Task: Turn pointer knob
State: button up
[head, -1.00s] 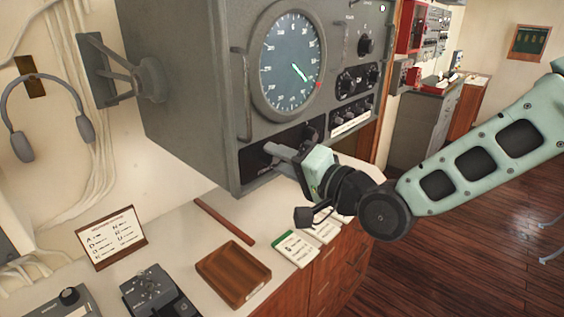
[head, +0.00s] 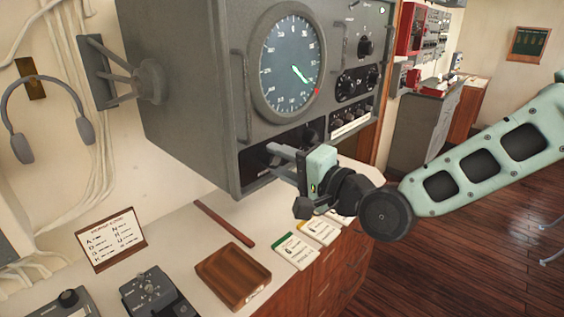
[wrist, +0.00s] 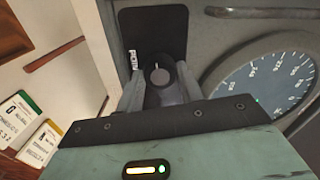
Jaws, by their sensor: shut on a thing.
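The pointer knob (wrist: 159,76) is a dark round knob with a pale pointer line, set in a black panel at the lower left of the grey instrument housing (head: 190,100). In the wrist view it sits between my gripper's two fingers (wrist: 158,92), which are shut on its sides. In the head view my gripper (head: 280,160) reaches the lower panel from the right. The fingers and hand mostly hide the knob there. The round dial (head: 291,60) with a green pointer and a red mark is above the gripper, and part of it shows in the wrist view (wrist: 270,85).
A vertical handle (head: 241,95) stands out left of the dial. More knobs (head: 366,46) are on the right of the housing. Below, the counter holds a wooden tray (head: 233,277), cards (head: 295,252) and a dark stick (head: 224,223). Open air lies between counter and housing.

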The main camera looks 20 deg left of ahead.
jog(key=o, duration=1)
jog(key=b+v, duration=0.3)
jog(key=v, duration=1.4)
jog(key=shift+d, duration=0.25)
jog(key=s+d+f+n+g+h, duration=0.1)
jog(key=s+d+f+n+h, duration=0.15)
jog(key=f+h, duration=0.3)
jog(key=s+d+f+n+g+h, duration=0.1)
jog(key=d+f+n+h, duration=0.2)
jog(key=f, duration=0.4)
jog(key=s+d+r+n+g+h, duration=0.1)
jog(key=s+d+n+g+h, duration=0.4)
jog(key=s, duration=0.7)
jog(key=d+h, duration=0.2)
jog(key=d, duration=0.2)
jog(key=shift+s+d+b, duration=0.3)
jog(key=shift+s+b, duration=0.05)
jog(key=shift+b, duration=0.05)
